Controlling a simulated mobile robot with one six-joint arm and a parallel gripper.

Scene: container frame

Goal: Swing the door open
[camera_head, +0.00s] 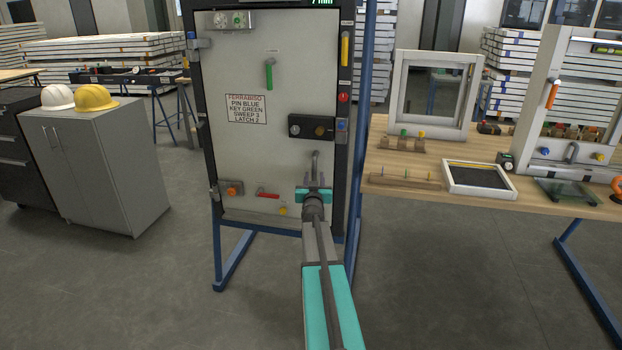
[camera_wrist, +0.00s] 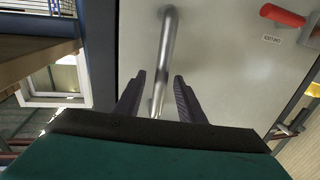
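The door (camera_head: 225,160) is a light grey panel in a dark frame on blue legs, and it looks shut in the frame. A metal bar handle (camera_head: 315,165) is low on its right side; it also shows in the wrist view (camera_wrist: 168,42). My gripper (camera_head: 314,192) is at this handle. In the wrist view its dark fingers (camera_wrist: 160,76) are apart, one on each side of the handle, with gaps visible. Contact cannot be told. The door carries a green handle (camera_head: 269,74), a dark latch box (camera_head: 311,127), an orange knob (camera_head: 231,189) and a red lever (camera_head: 268,195).
A wooden table (camera_head: 400,160) with window frames and small parts stands close on the right. A grey cabinet (camera_head: 95,165) with two helmets stands to the left. The floor (camera_head: 180,270) in front of the door is clear apart from the frame's blue legs.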

